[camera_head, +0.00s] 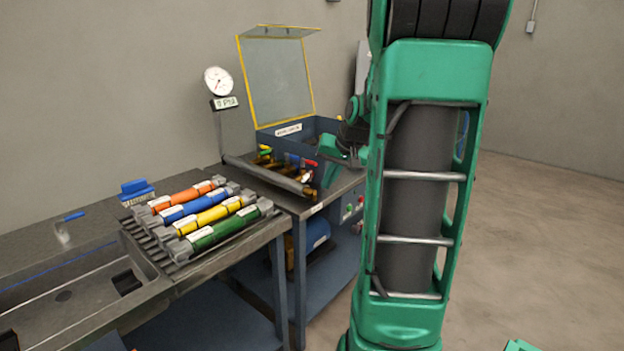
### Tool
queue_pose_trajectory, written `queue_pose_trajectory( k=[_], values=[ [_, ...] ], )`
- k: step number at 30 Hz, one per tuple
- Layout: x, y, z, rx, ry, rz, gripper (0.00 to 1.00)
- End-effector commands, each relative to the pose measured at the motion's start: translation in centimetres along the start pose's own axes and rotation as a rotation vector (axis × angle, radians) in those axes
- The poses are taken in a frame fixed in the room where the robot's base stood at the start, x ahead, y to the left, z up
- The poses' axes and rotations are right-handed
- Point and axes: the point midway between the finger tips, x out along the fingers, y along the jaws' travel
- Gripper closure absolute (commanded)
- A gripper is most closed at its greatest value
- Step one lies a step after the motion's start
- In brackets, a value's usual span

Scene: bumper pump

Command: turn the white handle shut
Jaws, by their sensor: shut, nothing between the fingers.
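A row of valves with coloured handles stands at the front of the blue-grey box on the pump bench. A small white piece (306,178) shows at the right end of the row, near the red handle (310,163). It looks like the white handle, but it is too small to tell its angle. My gripper (328,156) is shut and empty, just above and to the right of the white piece. I cannot tell whether they touch.
The box's clear, yellow-edged lid (276,78) stands open behind the valves. A pressure gauge (218,81) rises on a post to the left. Coloured cylinders (205,215) lie on a rack beside a sink (70,290). Floor (550,240) at right is clear.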

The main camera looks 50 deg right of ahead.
Motion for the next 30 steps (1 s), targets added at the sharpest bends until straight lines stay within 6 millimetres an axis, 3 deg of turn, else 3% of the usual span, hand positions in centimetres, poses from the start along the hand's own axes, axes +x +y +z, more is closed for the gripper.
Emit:
queue_pose_trajectory(
  k=[1, 3, 9, 17, 30],
  values=[
    [0.5, 1.0, -2.1, 0.031, 0.029, -0.02, 1.0],
    [0.9, 1.6, -4.3, 0.058, 0.064, -0.052, 1.0],
    [1.4, 2.8, -7.7, 0.103, 0.122, -0.106, 1.0],
    [3.6, 2.5, -8.3, 0.107, 0.126, -0.115, 1.0],
    [11.6, 1.6, -9.3, 0.106, 0.124, -0.114, 1.0]
  ],
)
